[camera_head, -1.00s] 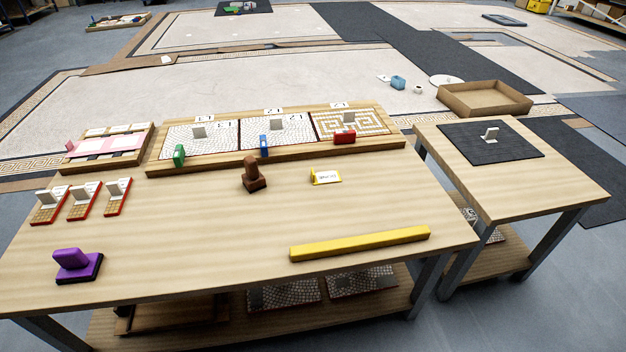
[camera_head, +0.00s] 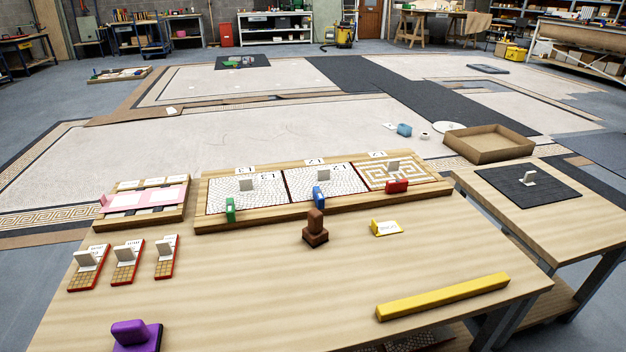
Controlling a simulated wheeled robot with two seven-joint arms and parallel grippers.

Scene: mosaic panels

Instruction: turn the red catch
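The red catch (camera_head: 397,186) sits at the front edge of the wooden panel frame (camera_head: 330,199), below the right panel (camera_head: 398,171) with a tan meander pattern. A blue catch (camera_head: 319,197) sits below the middle panel (camera_head: 322,180), and a green catch (camera_head: 230,210) below the left panel (camera_head: 260,200). Each panel carries an upright pale handle. I cannot tell from this distance whether the red catch is turned. Neither of my grippers shows in the head view.
On the table (camera_head: 270,290) stand a brown block tool (camera_head: 315,230), a yellow tag (camera_head: 386,228), a yellow bar (camera_head: 443,297), a purple tool (camera_head: 136,336) and several small tile samples. A side table (camera_head: 545,215) with a dark mat (camera_head: 515,190) stands right. The table's middle front is clear.

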